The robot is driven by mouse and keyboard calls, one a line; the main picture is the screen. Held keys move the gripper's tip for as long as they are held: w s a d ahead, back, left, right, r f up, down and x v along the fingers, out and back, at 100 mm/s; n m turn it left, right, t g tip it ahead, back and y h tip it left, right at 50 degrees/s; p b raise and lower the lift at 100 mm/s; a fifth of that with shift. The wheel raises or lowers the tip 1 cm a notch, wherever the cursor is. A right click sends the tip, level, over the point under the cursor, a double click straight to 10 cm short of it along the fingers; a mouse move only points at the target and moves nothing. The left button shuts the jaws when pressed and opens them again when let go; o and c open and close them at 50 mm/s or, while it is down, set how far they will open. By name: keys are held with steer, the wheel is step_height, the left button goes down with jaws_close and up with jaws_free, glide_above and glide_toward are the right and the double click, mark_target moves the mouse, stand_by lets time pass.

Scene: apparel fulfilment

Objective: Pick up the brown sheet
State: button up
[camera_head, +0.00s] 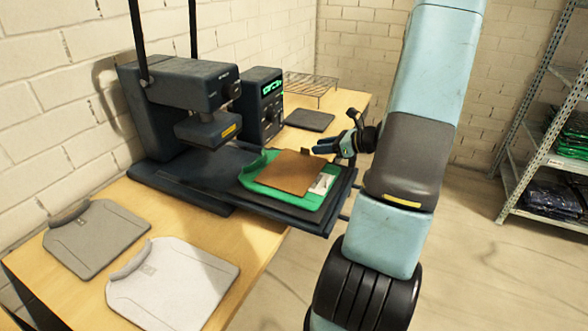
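The brown sheet (290,172) lies flat on a green garment (254,184) on the lower plate (307,217) of a dark heat press. A small brown tab stands up at its back edge. A small white patch (322,184) shows on the garment at the sheet's right edge. My gripper (317,149) is just beyond the sheet's back right edge, pointing left. A gap seems to show between its fingers, with nothing seen between them. I cannot tell whether it touches the sheet.
The press head (207,128) stands swung to the left of the garment, with a control box (262,104) behind. A grey garment (96,237) and a white garment (172,284) lie on the wooden table (228,236). A dark pad (309,120) and wire rack (312,85) are behind. Metal shelving (507,165) stands right.

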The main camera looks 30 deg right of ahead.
steer(key=shift+x, duration=2.7)
steer(key=shift+d, duration=0.1)
steer(key=shift+c, duration=0.5)
jaws_close()
